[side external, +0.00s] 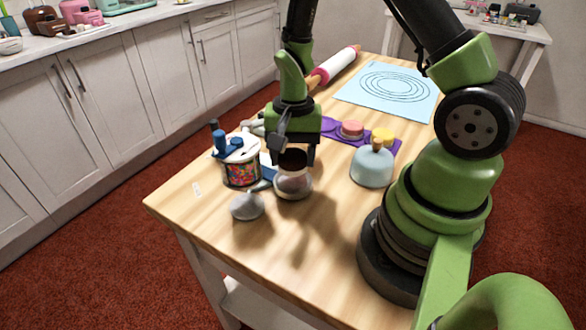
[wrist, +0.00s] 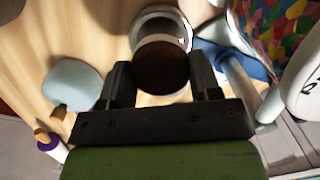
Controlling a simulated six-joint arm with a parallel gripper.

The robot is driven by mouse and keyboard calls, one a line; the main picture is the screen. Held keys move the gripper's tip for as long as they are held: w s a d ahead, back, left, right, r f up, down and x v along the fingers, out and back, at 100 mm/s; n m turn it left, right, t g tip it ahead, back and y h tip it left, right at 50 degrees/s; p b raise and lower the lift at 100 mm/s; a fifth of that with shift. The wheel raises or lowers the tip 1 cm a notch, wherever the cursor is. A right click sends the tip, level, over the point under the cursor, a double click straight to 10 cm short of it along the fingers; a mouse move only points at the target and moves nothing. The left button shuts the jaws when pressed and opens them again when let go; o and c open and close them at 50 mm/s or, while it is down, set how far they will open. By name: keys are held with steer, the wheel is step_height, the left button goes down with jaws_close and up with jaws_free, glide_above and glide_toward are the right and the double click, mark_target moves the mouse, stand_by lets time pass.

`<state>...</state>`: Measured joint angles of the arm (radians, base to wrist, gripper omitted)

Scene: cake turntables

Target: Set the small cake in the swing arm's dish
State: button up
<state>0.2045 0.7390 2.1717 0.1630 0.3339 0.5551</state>
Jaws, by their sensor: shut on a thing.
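My gripper (side external: 296,155) points down and is shut on the small cake (side external: 292,158), a round piece with a dark brown top. In the wrist view the cake (wrist: 163,68) sits between the two fingers (wrist: 163,85), its paler side showing beyond the top. A round pale, glassy dish (side external: 293,190) is right below the cake; its rim (wrist: 162,12) shows behind the cake in the wrist view. The cake overlaps the dish in both views, so I cannot tell whether it touches the bottom. The swing arm itself is not clearly made out; a blue part (side external: 266,174) lies beside the dish.
A colourful canister with blue fittings (side external: 240,172) stands close left of the dish. A pale blue dome (side external: 372,168) stands right, by a purple tray (side external: 327,126) with pink and yellow pieces. The front tabletop is clear.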

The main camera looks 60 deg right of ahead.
mark_target(293, 170)
steer(key=shift+f, duration=1.85)
steer(key=shift+f, duration=0.2)
steer(key=o, duration=1)
steer(key=shift+c, duration=0.2)
steer(key=shift+r, duration=0.1)
steer(key=r, duration=0.8)
steer(key=d+r, duration=0.1)
steer(key=r, duration=0.3)
steer(key=shift+w, duration=0.25)
steer(key=s+a+r+n+t, duration=0.3)
steer(key=s+a+r+n, duration=0.1)
steer(key=r, duration=0.4)
steer(key=s+a+r+n+t+y, duration=0.1)
steer(key=s+a+r+n+t, duration=0.2)
steer(key=s+r, duration=0.4)
steer(key=shift+a+r+n+t, duration=0.4)
steer(key=shift+r+n+t, duration=0.3)
steer(key=shift+t, duration=0.1)
